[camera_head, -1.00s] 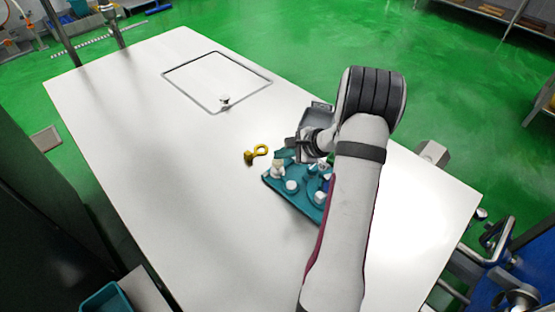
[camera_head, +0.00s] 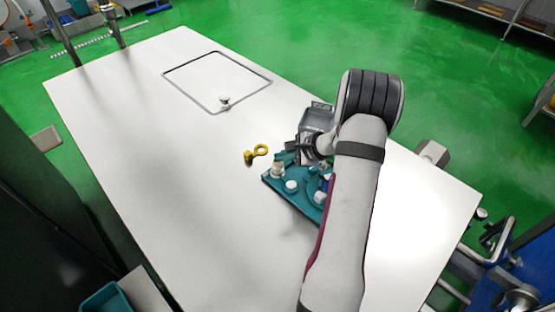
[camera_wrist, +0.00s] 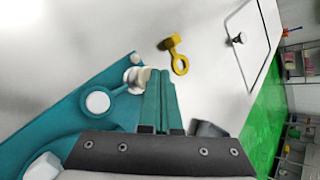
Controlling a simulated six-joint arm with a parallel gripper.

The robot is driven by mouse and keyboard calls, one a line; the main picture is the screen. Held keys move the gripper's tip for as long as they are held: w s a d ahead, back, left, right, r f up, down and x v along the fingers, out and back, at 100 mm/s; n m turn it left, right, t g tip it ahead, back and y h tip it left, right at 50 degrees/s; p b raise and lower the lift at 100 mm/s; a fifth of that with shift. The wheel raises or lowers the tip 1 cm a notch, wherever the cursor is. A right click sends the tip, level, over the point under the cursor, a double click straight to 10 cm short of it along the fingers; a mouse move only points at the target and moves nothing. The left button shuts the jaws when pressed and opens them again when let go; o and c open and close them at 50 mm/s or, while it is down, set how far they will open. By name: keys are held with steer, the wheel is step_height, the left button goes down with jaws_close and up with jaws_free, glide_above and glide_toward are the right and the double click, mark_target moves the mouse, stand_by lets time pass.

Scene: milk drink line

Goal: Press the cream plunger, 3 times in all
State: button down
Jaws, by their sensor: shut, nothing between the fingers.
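A teal tray (camera_head: 291,204) sits on the white table and bears several white knobs. A cream-and-white plunger (camera_head: 277,171) stands at its upper left corner. It also shows in the wrist view (camera_wrist: 134,80), directly beside my fingertips. My gripper (camera_head: 288,158) is shut and empty, with its teal fingers pressed together in the wrist view (camera_wrist: 160,72). The fingertips are over or just beside the cream top; I cannot tell whether they touch it. My arm hides the right part of the tray.
A yellow ring-ended piece (camera_head: 257,154) lies on the table just beyond the tray. The table's left side (camera_head: 150,150) is clear.

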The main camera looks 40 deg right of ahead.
mark_target(281, 163)
steer(key=shift+f, duration=0.45)
steer(key=shift+r, duration=0.1)
stand_by(0.4)
steer(key=shift+r, duration=1.4)
steer(key=shift+r, duration=2.5)
step_height(281, 163, up, 4)
steer(key=shift+f, duration=0.1)
